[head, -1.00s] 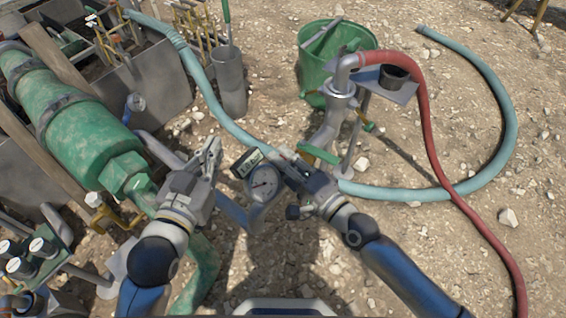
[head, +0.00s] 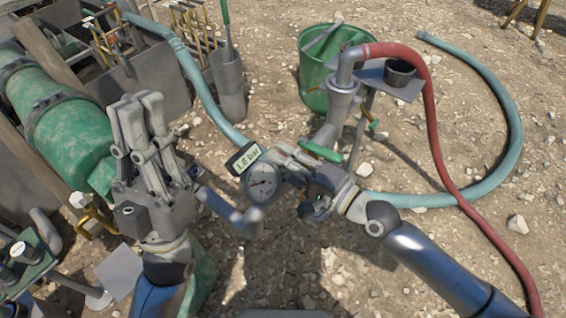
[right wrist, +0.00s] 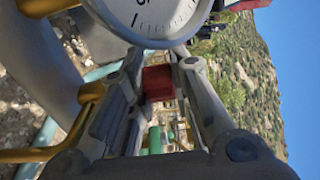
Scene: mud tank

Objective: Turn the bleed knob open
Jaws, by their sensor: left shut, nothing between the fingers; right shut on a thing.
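A red knob (right wrist: 158,82), which I take as the bleed knob, sits between the fingers of my right gripper (right wrist: 155,70) in the right wrist view. The fingers are shut on it, just below a round white gauge (right wrist: 160,12). In the head view my right gripper (head: 278,160) reaches in beside the gauge (head: 262,184), and the knob is hidden there. A small display (head: 243,158) above the gauge reads 1.0 bar. My left gripper (head: 138,105) is shut and empty, raised in front of the green cylinder (head: 68,130).
A grey standpipe (head: 338,108) with a green handle (head: 320,152) stands just beyond my right gripper. A red hose (head: 428,120) and a teal hose (head: 512,130) lie at the right. A green bucket (head: 312,72) stands behind. Open gravel lies at the right.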

